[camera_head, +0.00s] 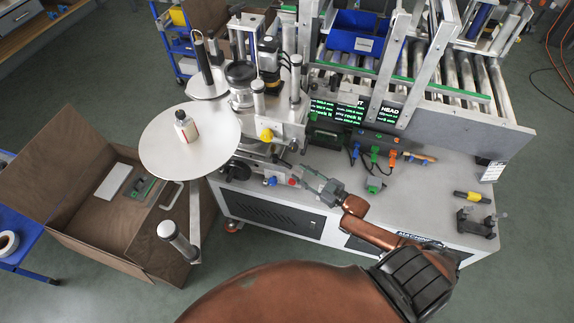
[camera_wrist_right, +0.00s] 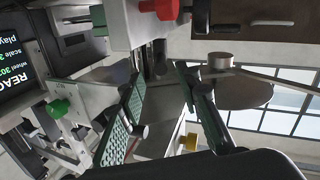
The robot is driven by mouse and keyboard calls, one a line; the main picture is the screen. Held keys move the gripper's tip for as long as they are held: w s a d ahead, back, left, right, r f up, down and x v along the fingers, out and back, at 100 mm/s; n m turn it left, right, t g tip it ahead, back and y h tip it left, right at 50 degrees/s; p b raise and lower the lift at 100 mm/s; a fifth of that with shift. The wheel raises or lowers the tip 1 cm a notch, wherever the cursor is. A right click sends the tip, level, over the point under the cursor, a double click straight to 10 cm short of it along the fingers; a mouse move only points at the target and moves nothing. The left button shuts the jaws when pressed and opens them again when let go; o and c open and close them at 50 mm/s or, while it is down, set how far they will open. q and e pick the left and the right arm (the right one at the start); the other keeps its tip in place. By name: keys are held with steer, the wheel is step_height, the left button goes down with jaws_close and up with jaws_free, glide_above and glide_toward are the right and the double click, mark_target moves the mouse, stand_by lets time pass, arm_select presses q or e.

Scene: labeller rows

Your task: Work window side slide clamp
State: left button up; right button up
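The labelling machine (camera_head: 275,205) stands in the middle of the head view. A red knob (camera_head: 292,182) and a blue knob (camera_head: 270,181) sit low on its front. I cannot tell for sure which fitting is the window side slide clamp. My right gripper (camera_head: 309,178) is just right of the red knob, pointing up-left at the machine. In the wrist view, my right gripper (camera_wrist_right: 160,80) has its two green-padded fingers spread with a gap between them. A red handle (camera_wrist_right: 165,8) on a grey block shows beyond the fingertips, at the top. My left gripper is out of view.
An open brown crate (camera_head: 105,205) stands at the left. Green, blue and orange fittings with cables (camera_head: 374,183) lie right of the gripper. A black-and-yellow tool (camera_head: 472,197) lies at the bench's right end.

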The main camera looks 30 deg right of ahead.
mark_target(278, 159)
steer(key=x, duration=0.7)
steer(key=shift+w+a, duration=0.1)
steer(key=shift+w, duration=0.2)
steer(key=shift+c, duration=0.3)
jaws_close()
